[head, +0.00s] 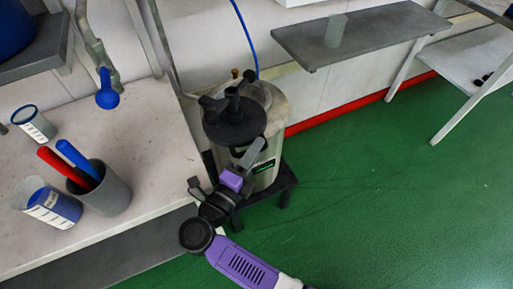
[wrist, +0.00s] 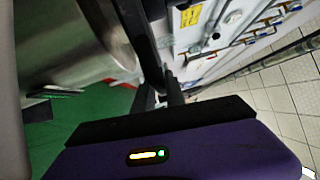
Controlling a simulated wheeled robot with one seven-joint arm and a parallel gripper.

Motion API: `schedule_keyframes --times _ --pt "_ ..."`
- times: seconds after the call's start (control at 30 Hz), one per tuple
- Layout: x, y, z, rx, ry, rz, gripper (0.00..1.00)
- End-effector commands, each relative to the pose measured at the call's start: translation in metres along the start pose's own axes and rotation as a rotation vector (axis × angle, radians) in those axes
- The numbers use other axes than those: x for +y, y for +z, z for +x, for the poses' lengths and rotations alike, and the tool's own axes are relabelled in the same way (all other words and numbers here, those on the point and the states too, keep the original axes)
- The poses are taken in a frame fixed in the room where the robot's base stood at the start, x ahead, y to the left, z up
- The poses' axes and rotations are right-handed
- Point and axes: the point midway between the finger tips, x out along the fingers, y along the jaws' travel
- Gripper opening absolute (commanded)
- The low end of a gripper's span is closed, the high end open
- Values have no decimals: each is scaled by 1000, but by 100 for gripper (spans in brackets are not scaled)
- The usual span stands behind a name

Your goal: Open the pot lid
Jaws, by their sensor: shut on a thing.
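The pot (head: 268,160) is a metal cylinder with a dark label, on a low dark stand beside the left bench. Its lid (head: 232,130) shows as a black disc with a knobbed black handle (head: 232,100), over the near left part of the pot's top. I cannot tell whether the lid is seated or raised. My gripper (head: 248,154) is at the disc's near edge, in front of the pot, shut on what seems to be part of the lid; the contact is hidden. In the wrist view, my gripper's dark fingers (wrist: 163,85) are beside the metal pot wall (wrist: 75,45).
The left bench (head: 140,135) holds a grey cup (head: 108,192) with red and blue tools and a blue-filled beaker (head: 55,206). A blue hose (head: 246,38) runs above the pot. A grey shelf (head: 365,32) is at the back. Green floor (head: 370,200) is clear on the right.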

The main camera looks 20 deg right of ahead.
Motion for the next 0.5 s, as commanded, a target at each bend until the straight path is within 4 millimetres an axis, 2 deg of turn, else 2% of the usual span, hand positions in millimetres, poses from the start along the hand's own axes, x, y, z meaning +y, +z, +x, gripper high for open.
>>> schedule_keyframes --times 0.07,0.1,0.17,0.5 --pt "-2 3 -2 -10 -4 3 0" --pt "-2 3 -2 -10 -4 3 23" --pt "-2 3 -1 -9 -4 3 35" --pt "-1 1 -2 -4 -2 1 36"
